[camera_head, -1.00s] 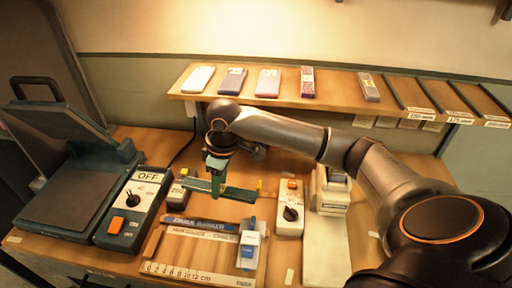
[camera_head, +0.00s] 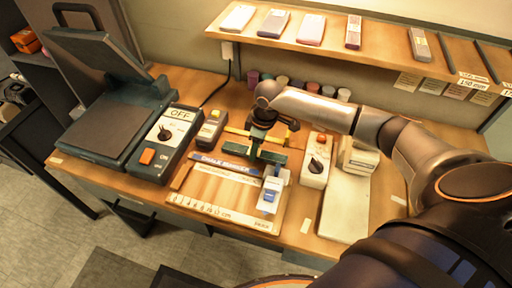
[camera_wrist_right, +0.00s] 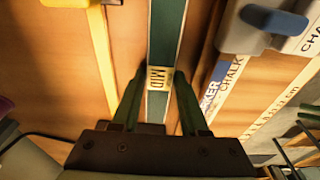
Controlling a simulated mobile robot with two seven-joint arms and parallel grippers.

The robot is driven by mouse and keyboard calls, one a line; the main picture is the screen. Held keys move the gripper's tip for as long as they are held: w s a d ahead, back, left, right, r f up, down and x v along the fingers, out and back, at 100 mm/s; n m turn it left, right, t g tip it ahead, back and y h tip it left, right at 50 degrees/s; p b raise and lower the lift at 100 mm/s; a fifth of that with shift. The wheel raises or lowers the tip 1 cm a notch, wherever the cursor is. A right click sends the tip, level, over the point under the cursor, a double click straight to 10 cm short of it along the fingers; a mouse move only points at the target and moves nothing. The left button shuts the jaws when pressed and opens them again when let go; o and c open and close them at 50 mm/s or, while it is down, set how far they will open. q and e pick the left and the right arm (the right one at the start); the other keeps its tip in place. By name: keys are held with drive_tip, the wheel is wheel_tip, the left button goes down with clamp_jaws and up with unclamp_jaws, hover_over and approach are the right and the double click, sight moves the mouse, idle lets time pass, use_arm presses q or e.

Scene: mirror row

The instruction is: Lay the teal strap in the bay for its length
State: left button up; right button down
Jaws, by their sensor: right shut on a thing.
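My right gripper (camera_head: 261,137) is shut on the teal strap (camera_head: 272,157), which it holds over the back of the wooden measuring board. In the right wrist view, the strap (camera_wrist_right: 159,45) runs between the two fingertips (camera_wrist_right: 156,80), with a pale label reading MID at the grip. From the head view I cannot tell whether the strap touches the board. The bays (camera_head: 459,55) are dark-edged slots at the right of the wooden shelf, with length labels such as 150 mm (camera_head: 473,79) on the front. My left gripper is not in view.
The board's ruler edge (camera_head: 225,213) faces me, with a blue-and-white block (camera_head: 270,192) at its right. A switch box marked OFF (camera_head: 168,142) and a press-like machine (camera_head: 115,100) stand left. A white switch box (camera_head: 317,160) stands right. Several small jars (camera_head: 298,87) line the back.

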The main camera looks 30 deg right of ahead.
drive_tip(key=shift+f, duration=0.2)
drive_tip(key=shift+c, duration=2.1)
unclamp_jaws()
